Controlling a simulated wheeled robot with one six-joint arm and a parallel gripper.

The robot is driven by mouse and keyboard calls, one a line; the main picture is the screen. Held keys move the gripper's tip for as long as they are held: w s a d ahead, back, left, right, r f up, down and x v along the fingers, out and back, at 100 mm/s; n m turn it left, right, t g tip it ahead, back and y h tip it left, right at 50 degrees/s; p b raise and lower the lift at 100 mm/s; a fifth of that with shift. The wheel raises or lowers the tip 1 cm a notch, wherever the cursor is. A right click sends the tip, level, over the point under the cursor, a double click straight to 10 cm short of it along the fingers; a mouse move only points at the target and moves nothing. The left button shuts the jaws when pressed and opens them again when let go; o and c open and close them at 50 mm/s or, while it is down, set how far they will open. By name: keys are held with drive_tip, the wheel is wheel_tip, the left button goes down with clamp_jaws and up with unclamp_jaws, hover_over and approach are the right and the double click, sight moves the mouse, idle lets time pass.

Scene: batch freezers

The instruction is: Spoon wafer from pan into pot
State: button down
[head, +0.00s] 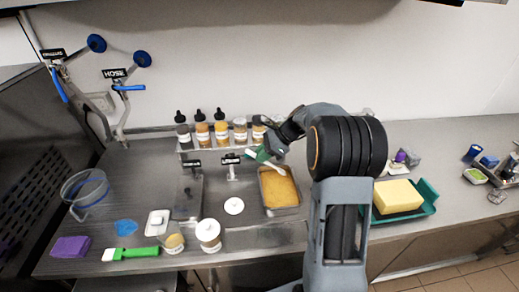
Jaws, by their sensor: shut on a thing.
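A metal pan (299,209) holds a layer of orange-yellow crumbs, which looks like the wafer (279,187). My gripper (264,153) is just above the pan's back left edge, shut on a pale spoon-like tool (276,167) that slants down right toward the crumbs. Whether its tip touches them, or carries any, is too small to tell. A white-lidded jar (208,236) and an open clear jar (173,243) with tan contents stand at the counter's front. I cannot tell which thing is the pot.
Several labelled bottles and jars (221,131) line a back shelf. A round white lid (234,206) lies left of the pan. A yellow block (397,197) sits right, beyond my arm.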

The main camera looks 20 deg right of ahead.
wheel_tip(320, 180, down, 9)
drive_tip(key=d+b, duration=0.2)
drive_tip(key=b, duration=0.7)
drive_tip(key=a+r+h+p, duration=0.1)
drive_tip(key=p, duration=0.3)
drive_tip(key=a+r+h+p, duration=0.1)
drive_tip(key=h+p, duration=0.1)
drive_tip(key=p, duration=0.1)
drive_tip(key=a+r+g+h+p, duration=0.1)
drive_tip(key=a+h+p, duration=0.1)
drive_tip(key=p, duration=0.2)
drive_tip(key=shift+w+r+p, duration=0.15)
drive_tip(key=shift+r+p, duration=0.1)
drive_tip(key=shift+p, duration=0.1)
idle(0.5)
drive_tip(key=shift+w+a+h+p, duration=0.1)
drive_tip(key=shift+a+h+p, duration=0.25)
drive_tip(key=shift+h, duration=0.45)
